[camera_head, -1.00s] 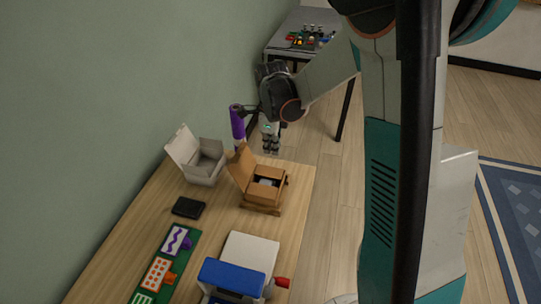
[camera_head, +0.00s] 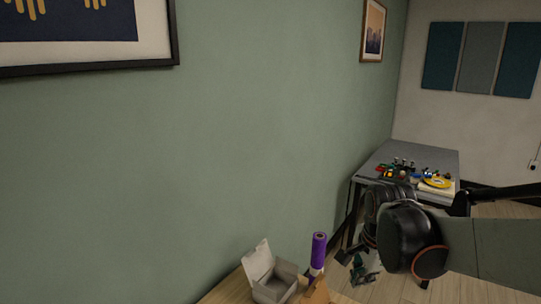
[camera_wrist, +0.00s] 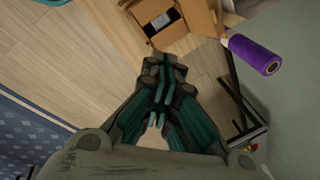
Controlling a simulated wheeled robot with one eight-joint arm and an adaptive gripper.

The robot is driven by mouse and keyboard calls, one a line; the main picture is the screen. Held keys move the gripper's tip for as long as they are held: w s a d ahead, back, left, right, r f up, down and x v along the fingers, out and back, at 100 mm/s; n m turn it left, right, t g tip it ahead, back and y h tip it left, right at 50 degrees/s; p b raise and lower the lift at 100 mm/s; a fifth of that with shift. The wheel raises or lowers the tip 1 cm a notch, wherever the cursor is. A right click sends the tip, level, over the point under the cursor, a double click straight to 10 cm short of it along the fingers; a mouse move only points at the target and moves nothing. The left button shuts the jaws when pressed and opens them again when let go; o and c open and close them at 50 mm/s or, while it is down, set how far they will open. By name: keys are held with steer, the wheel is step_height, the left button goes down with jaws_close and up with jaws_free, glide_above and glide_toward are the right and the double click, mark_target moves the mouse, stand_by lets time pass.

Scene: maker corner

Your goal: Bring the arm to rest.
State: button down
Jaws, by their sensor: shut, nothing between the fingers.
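My gripper (camera_wrist: 160,95) fills the middle of the wrist view, its fingers drawn together with nothing between them. In the head view my gripper (camera_head: 360,268) hangs low at the right, partly hidden by my dark wrist. It is apart from the purple roll (camera_head: 318,248), which stands upright to its left. In the wrist view an open brown cardboard box (camera_wrist: 165,22) lies ahead of the fingers, with a dark and white item inside. The purple roll (camera_wrist: 255,55) is to the right of that box.
A wooden table (camera_head: 232,291) carries an open grey-white box (camera_head: 272,290) by the green wall. Bare wooden floor (camera_wrist: 75,50) and a blue rug (camera_wrist: 22,130) show in the wrist view.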

steer(key=s+a+r+n+t, duration=0.1)
steer(key=s+r+n+t, duration=0.1)
steer(key=s+n, duration=0.5)
steer(key=s+r+n+t, duration=0.1)
steer(key=s+n+t, duration=0.1)
steer(key=s+n, duration=0.5)
steer(key=shift+s+a+r+n+b, duration=0.3)
steer(key=shift+s+a+r+n, duration=0.1)
steer(key=shift+n, duration=0.6)
